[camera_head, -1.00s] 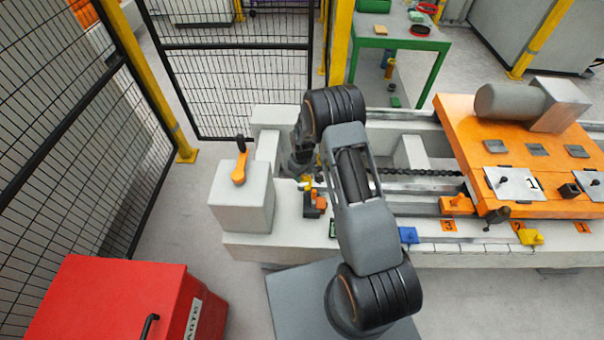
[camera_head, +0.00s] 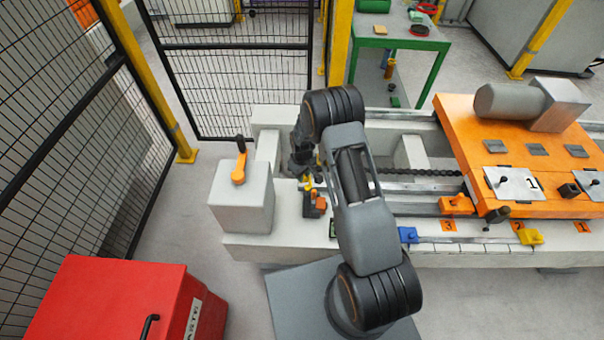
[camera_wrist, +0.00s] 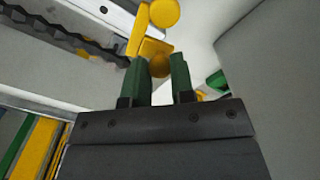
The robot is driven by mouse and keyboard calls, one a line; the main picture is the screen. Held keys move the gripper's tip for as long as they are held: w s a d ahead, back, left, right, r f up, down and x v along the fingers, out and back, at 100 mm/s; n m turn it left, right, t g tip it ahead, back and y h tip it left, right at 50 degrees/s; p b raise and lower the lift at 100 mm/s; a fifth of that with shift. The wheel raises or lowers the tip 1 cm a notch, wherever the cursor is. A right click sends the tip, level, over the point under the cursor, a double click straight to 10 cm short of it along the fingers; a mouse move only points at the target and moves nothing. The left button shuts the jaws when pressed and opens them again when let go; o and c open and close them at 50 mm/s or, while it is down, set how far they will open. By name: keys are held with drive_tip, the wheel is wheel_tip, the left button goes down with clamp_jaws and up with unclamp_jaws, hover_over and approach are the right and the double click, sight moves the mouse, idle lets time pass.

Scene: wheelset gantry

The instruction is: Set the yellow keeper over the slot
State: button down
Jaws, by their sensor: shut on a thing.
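My gripper (camera_wrist: 160,75) has two green fingers, and they are shut on the yellow keeper (camera_wrist: 153,46). The keeper shows at the fingertips as a yellow plate with rounded yellow parts. In the head view, my gripper (camera_head: 308,181) is low over the left end of the pale bench, mostly hidden by my own arm. A bit of yellow shows there beside a dark and orange fitting (camera_head: 315,203). I cannot make out the slot in either view, nor whether the keeper touches anything below.
A pale block with an orange handle (camera_head: 240,165) stands left of my gripper. An orange carriage (camera_head: 470,140) sits on the bench's right side. A blue piece (camera_head: 408,235) and another yellow piece (camera_head: 530,237) are at the front edge. A dark chain (camera_head: 425,172) runs along the bench.

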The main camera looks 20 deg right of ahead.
drive_tip(key=shift+d+m, duration=0.2)
drive_tip(key=shift+m, duration=0.2)
drive_tip(key=shift+d+f+m+b, duration=0.1)
drive_tip(key=shift+d+m+b, duration=0.2)
drive_tip(key=shift+m+b, duration=0.45)
drive_tip(key=m, duration=0.1)
drive_tip(key=d+m+b, duration=0.1)
drive_tip(key=shift+m, duration=0.35)
drive_tip(key=m+b, duration=0.1)
drive_tip(key=d+m, duration=0.1)
drive_tip(key=m, duration=0.1)
drive_tip(key=shift+s+d+m+b, duration=0.1)
drive_tip(key=shift+s+m+b, duration=0.2)
drive_tip(key=shift+b, duration=0.1)
drive_tip(key=shift+s+d+m+b, duration=0.35)
drive_tip(key=shift+s+m, duration=0.2)
drive_tip(key=shift+m, duration=1.3)
drive_tip(key=shift+s+d+m+b, duration=0.25)
drive_tip(key=shift+s+m+b, duration=0.25)
drive_tip(key=shift+m, duration=1.4)
drive_tip(key=shift+s+d+m+b, duration=0.3)
drive_tip(key=shift+s+m, duration=0.35)
drive_tip(key=shift+m, duration=1.2)
